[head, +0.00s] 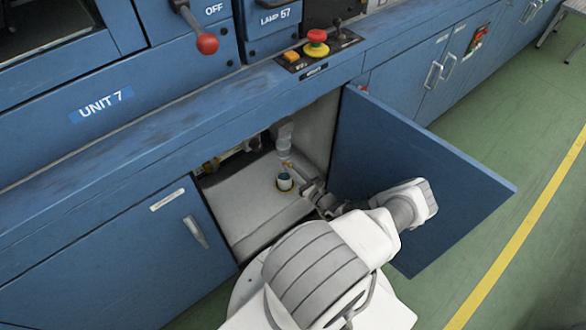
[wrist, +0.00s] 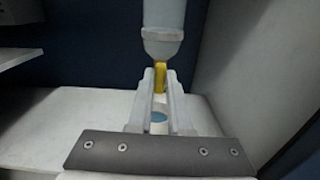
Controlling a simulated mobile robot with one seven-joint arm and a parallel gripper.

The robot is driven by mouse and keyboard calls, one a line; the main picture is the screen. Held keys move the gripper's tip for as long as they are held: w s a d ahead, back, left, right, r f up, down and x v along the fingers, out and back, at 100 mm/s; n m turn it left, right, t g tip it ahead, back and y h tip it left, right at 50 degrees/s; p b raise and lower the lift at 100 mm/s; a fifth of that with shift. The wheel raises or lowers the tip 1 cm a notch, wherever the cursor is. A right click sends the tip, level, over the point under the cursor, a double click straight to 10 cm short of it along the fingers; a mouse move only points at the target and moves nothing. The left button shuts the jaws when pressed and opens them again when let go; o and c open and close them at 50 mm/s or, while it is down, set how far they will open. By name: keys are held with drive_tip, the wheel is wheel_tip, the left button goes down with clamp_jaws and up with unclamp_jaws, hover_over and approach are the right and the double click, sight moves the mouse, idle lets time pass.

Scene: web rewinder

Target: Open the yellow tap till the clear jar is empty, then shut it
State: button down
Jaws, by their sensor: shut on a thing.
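The clear jar (wrist: 163,18) hangs upright at the top of the wrist view, pale and bluish; I cannot make out a liquid level in it. It also shows inside the open cabinet in the head view (head: 284,136). The yellow tap (wrist: 160,73) is below the jar's rounded bottom. My gripper (wrist: 160,78) is shut on the tap, one finger on each side of it. In the head view my wrist reaches into the cabinet from the right. Whether the tap is open or shut cannot be told.
A white cup (head: 285,182) with blue inside stands on the cabinet floor under the tap; it shows between my fingers in the wrist view (wrist: 159,119). The blue cabinet door (head: 410,180) stands open close to my arm. Pale cabinet walls are near on the right.

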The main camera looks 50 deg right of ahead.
idle(0.4)
drive_tip(key=shift+n, duration=0.3)
drive_tip(key=c, duration=0.9)
unclamp_jaws()
drive_tip(key=shift+o, duration=0.2)
